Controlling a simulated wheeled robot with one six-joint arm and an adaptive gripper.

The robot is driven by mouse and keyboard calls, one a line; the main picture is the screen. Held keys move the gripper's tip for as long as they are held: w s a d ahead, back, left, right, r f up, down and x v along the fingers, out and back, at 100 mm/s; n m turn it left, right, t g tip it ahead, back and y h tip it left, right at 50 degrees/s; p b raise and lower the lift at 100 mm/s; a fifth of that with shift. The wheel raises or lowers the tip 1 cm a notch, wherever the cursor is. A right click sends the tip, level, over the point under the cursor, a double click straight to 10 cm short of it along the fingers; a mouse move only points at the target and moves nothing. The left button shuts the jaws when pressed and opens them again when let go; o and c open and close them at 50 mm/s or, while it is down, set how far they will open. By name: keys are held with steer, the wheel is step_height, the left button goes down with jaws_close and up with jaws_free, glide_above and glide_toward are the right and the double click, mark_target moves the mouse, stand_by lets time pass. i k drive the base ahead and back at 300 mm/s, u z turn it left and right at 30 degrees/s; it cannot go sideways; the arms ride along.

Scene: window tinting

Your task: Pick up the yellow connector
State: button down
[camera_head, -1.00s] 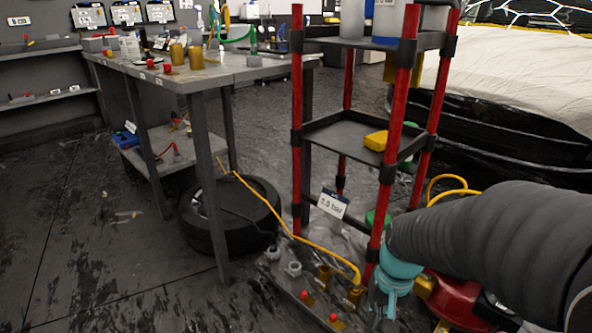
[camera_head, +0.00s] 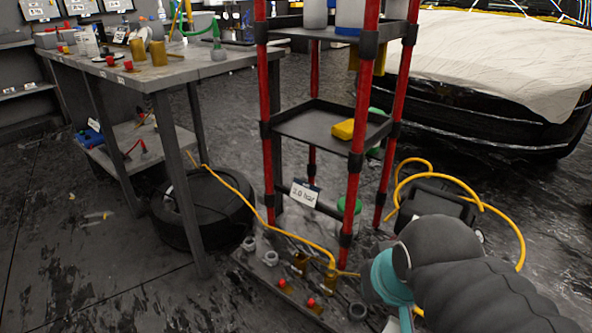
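Several yellow-brass connectors are in view, and I cannot tell which one is meant. Two stand on the low board at the foot of the red-posted rack: one brass connector (camera_head: 300,263) and another brass connector (camera_head: 328,282), where a yellow hose ends close by. Two more brass pieces stand on the workbench, one of them a brass cylinder (camera_head: 158,53). A yellow block (camera_head: 343,130) lies on the rack's middle shelf. My dark arm reaches in from the lower right. Its teal end (camera_head: 385,277) is right of the low board. My gripper's fingers are not clearly visible.
The grey workbench (camera_head: 185,75) stands at left, with a tyre (camera_head: 203,213) beneath. The rack's red post (camera_head: 364,90) rises close to my arm. Red-topped fittings and grey rings sit on the low board (camera_head: 262,285). A dark case (camera_head: 432,212) with yellow hose lies behind my arm.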

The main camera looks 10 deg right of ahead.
mark_target(331, 269)
steer(key=u, duration=2.6)
steer(key=i, duration=1.8)
steer(key=z, duration=3.05)
